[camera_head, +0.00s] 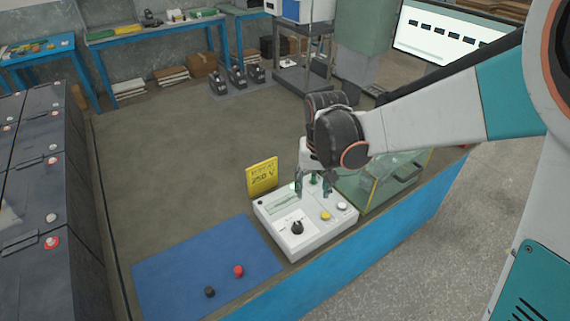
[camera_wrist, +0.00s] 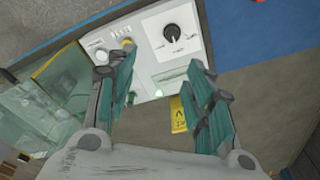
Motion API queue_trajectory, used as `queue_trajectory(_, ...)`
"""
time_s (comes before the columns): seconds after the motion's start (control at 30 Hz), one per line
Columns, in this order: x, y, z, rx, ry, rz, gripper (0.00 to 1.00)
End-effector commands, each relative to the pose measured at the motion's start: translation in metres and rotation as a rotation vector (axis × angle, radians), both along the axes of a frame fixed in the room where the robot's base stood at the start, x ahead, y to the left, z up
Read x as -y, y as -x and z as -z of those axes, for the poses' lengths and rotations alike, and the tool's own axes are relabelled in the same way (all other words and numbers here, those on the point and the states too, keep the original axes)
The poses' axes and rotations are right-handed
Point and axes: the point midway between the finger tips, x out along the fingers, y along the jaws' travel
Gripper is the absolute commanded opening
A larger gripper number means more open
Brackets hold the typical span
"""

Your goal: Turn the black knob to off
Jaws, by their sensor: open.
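The black knob (camera_head: 297,228) sits on the front left part of the white control panel (camera_head: 318,239). In the wrist view the knob (camera_wrist: 174,33) shows at the top, on a white dial plate with markings too small to read. My gripper (camera_head: 312,190) is above the back part of the panel, behind the knob and apart from it. In the wrist view my gripper (camera_wrist: 165,92) has its two teal-padded fingers spread with nothing between them.
A yellow "250 V" sign (camera_head: 262,176) stands behind the panel. A clear box (camera_head: 385,182) is close on the right. A blue mat (camera_head: 190,275) with a red cap (camera_head: 239,271) and a black cap (camera_head: 210,292) lies at left. A yellow button (camera_head: 325,215) is right of the knob.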

Motion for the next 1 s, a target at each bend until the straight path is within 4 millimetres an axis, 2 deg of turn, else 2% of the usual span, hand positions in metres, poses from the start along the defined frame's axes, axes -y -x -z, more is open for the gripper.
queue_trajectory(0.03,-0.008,-0.007,0.009,-0.02,0.004,-0.002,0.48)
queue_trajectory(0.2,-0.027,-0.018,0.039,-0.079,0.018,-0.003,0.48)
queue_trajectory(0.33,-0.035,-0.02,0.053,-0.104,0.025,-0.002,0.48)
queue_trajectory(0.57,-0.037,-0.021,0.07,-0.114,0.028,-0.002,0.48)
queue_trajectory(1.0,-0.037,-0.021,0.152,-0.112,0.027,-0.002,0.48)
